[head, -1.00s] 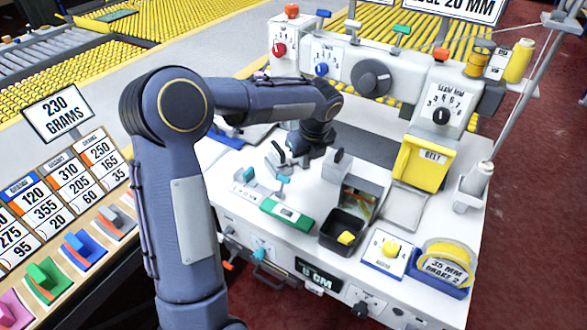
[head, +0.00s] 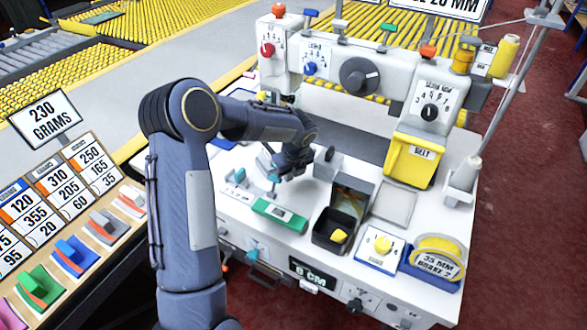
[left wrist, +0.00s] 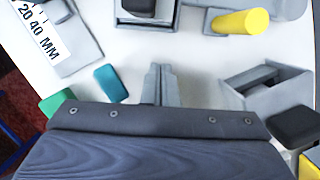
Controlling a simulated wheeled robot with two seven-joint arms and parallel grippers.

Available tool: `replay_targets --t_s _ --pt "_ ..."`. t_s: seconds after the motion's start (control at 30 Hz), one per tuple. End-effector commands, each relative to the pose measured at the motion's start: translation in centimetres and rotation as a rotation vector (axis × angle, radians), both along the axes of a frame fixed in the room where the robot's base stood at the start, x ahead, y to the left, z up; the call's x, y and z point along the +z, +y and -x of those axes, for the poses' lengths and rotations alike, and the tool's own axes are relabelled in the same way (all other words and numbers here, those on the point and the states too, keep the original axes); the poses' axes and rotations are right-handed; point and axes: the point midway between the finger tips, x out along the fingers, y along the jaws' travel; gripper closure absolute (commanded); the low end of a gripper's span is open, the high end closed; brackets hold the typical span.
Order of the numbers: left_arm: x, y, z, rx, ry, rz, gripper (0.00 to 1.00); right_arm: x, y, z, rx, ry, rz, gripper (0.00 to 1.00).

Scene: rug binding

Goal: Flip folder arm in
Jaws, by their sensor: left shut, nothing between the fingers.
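My left gripper (head: 277,172) is low over the white machine table (head: 285,232), at the folder parts left of a grey upright block (head: 327,162). In the left wrist view its fingers (left wrist: 159,72) are together and hold nothing. A teal tab (left wrist: 112,83) lies just left of the fingers, and the grey block with a black knob (left wrist: 295,124) is to their right. A small grey bracket with a teal piece (head: 238,177) sits left of the gripper in the head view. I cannot tell which grey piece is the folder arm; my wrist covers part of this area. My right gripper is not in view.
In the wrist view, a yellow roller (left wrist: 240,22) lies beyond the fingers.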

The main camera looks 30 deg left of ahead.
Motion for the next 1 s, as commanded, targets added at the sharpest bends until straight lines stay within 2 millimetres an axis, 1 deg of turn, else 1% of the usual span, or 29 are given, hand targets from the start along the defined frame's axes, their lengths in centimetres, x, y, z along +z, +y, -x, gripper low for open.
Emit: replay_targets --t_s 0.03,0.1,0.23,0.73,1.0 --pt "0.3 0.7 -0.4 0.003 -0.001 0.0 1.0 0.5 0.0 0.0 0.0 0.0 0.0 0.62" --pt "0.2 1.3 -0.8 0.002 0.0 0.001 1.0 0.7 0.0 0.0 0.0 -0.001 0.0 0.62" --pt "0.2 2.0 -1.3 0.0 -0.001 0.001 1.0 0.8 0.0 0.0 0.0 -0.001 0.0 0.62" --pt "0.2 2.3 -1.3 -0.004 0.0 0.0 1.0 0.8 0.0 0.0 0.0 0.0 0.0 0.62" --pt "0.2 3.2 -0.9 -0.03 -0.001 0.0 1.0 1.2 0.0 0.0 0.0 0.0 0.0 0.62"
